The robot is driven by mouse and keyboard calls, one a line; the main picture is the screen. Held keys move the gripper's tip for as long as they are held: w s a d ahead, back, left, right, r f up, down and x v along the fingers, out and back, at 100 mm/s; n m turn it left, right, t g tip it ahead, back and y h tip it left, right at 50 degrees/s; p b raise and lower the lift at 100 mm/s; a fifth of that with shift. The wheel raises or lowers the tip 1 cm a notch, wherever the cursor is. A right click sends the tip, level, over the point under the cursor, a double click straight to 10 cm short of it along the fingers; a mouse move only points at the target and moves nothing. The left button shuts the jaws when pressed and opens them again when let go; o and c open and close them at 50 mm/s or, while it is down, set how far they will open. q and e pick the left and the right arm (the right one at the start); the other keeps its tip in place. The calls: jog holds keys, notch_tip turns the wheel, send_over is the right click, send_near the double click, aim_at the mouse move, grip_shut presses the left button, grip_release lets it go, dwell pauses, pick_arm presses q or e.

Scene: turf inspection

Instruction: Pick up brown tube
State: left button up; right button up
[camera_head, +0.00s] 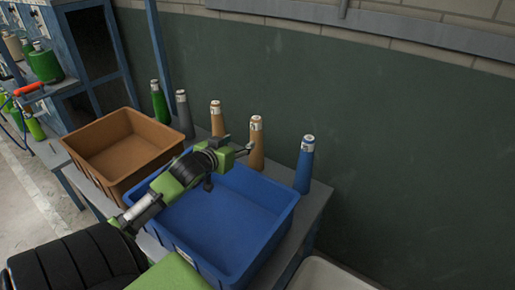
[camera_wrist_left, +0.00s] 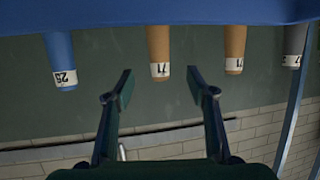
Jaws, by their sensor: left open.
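Two brown tubes with white labels stand upright behind the bins. The nearer brown tube (camera_head: 258,137) is in front of my left gripper (camera_head: 244,150), which reaches over the blue bin and partly overlaps it in the head view. The other brown tube (camera_head: 216,120) stands farther left. In the left wrist view, which is upside down, the nearer brown tube (camera_wrist_left: 158,42) lies between the lines of the open fingers (camera_wrist_left: 160,84), with no visible contact. The other brown tube (camera_wrist_left: 235,45) is right of them. My right gripper is not in view.
A blue tube (camera_head: 304,165) stands right of the brown ones; a grey tube (camera_head: 184,115) and a green tube (camera_head: 159,103) stand left. The blue bin (camera_head: 278,225) lies below my arm, beside a brown bin (camera_head: 95,165). A dark green wall (camera_head: 400,150) rises behind.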

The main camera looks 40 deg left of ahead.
aim_at(254, 133)
pick_arm(q)
jog(key=x, duration=0.7)
jog(key=shift+w+f, duration=0.1)
jog(key=shift+w, duration=0.2)
jog(key=shift+w+a, duration=0.2)
jog(key=shift+w, duration=0.35)
jog(key=shift+p+x, duration=0.35)
jog(key=shift+x, duration=1.75)
jog(key=shift+w+d, duration=0.1)
jog(key=shift+d, duration=0.05)
jog(key=c, duration=1.1)
